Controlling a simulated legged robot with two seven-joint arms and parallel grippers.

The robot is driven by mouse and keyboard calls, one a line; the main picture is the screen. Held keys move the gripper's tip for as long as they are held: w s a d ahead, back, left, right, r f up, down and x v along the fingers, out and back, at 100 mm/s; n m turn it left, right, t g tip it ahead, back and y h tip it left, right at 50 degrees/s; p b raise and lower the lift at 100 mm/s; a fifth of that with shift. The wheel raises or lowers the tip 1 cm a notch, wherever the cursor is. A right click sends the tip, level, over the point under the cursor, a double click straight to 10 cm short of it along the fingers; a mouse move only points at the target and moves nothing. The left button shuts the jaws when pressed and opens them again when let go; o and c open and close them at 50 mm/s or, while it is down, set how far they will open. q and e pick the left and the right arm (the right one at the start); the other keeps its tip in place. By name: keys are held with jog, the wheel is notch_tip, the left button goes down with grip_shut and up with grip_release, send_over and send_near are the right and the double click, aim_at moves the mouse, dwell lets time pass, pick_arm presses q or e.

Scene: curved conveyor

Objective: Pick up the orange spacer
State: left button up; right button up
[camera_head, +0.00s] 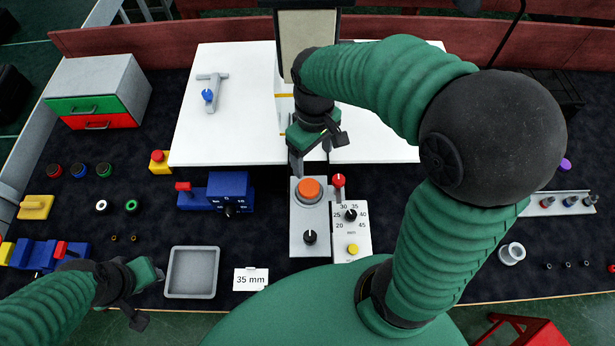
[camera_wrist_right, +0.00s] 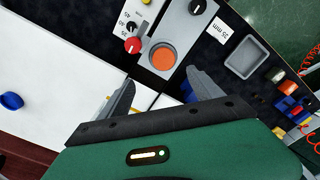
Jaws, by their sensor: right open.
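The orange spacer (camera_head: 311,189) is a round orange disc seated in a grey ring on top of a grey box with a black knob. It also shows in the right wrist view (camera_wrist_right: 163,57). My right gripper (camera_head: 310,160) is just behind that box. In the right wrist view its two grey fingers (camera_wrist_right: 160,78) are spread apart with nothing between them, and the spacer lies just beyond the fingertips. My left gripper (camera_head: 150,280) is at the lower left, away from the spacer; its fingers are too small to judge.
A red knob (camera_head: 339,181) and a dial panel (camera_head: 352,228) stand right beside the grey box. A blue box (camera_head: 230,187) is to the left. A white board (camera_head: 235,110) lies behind.

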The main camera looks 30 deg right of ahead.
send_near(310, 186)
jog(key=shift+s+a+f, duration=0.65)
jog(key=shift+a, duration=0.1)
jog(key=shift+w+d+f, duration=0.1)
jog(key=shift+w+f, duration=0.25)
jog(key=shift+f, duration=0.25)
jog(key=shift+w+d+f, duration=0.1)
jog(key=shift+w+f, duration=0.25)
jog(key=shift+f, duration=0.2)
jog(key=f, duration=0.2)
jog(key=d+f+p, duration=0.1)
jog(key=f, duration=0.1)
jog(key=shift+s+d+f, duration=0.1)
jog(key=shift+d, duration=0.1)
jog(key=shift+d+f, duration=0.15)
jog(key=shift+f, duration=0.2)
jog(key=shift+a, duration=0.85)
jog(key=c, duration=0.6)
jog(key=shift+d, duration=0.2)
jog(key=c, duration=0.5)
pick_arm(q)
jog(key=shift+s+a+r, duration=0.4)
jog(key=shift+a+r, duration=0.1)
jog(key=shift+r, duration=0.3)
pick_arm(e)
jog(key=shift+d, duration=0.35)
jog(key=c, duration=0.3)
